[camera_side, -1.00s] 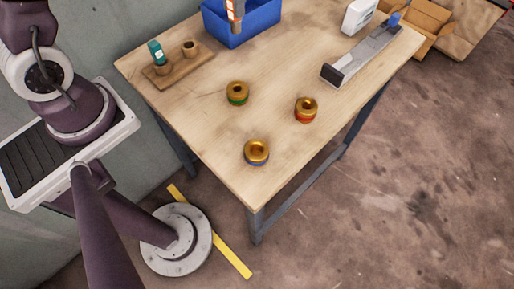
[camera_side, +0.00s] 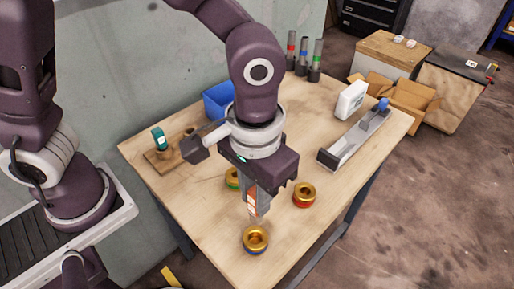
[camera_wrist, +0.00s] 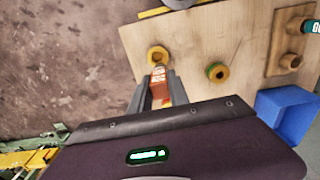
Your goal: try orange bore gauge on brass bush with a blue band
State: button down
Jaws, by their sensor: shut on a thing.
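The brass bush with a blue band (camera_side: 255,239) sits near the table's front corner. It also shows in the wrist view (camera_wrist: 157,54), where its band cannot be made out. My gripper (camera_side: 252,198) is shut on the orange bore gauge (camera_side: 253,208), which points down above this bush. In the side view the gauge's lower end appears just above the bush, with a small gap. In the wrist view the gauge (camera_wrist: 158,80) lies between my fingers (camera_wrist: 157,95), its tip overlapping the bush's near edge. The bore is partly visible.
A green-banded bush (camera_side: 231,180) stands behind my gripper, partly hidden. A red-banded bush (camera_side: 304,195) stands to the right. A wooden board with a green bottle (camera_side: 158,138), a blue bin (camera_side: 217,101), a white box (camera_side: 351,100) and a grey trough (camera_side: 352,140) are further back.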

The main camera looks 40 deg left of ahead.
aim_at(254, 214)
jog(key=shift+s+d, duration=0.25)
jog(key=shift+s, duration=0.15)
jog(key=shift+f, duration=0.1)
jog(key=shift+f, duration=2.65)
jog(key=shift+f, duration=1.05)
dwell(0.5)
jog(key=shift+r, duration=3.3)
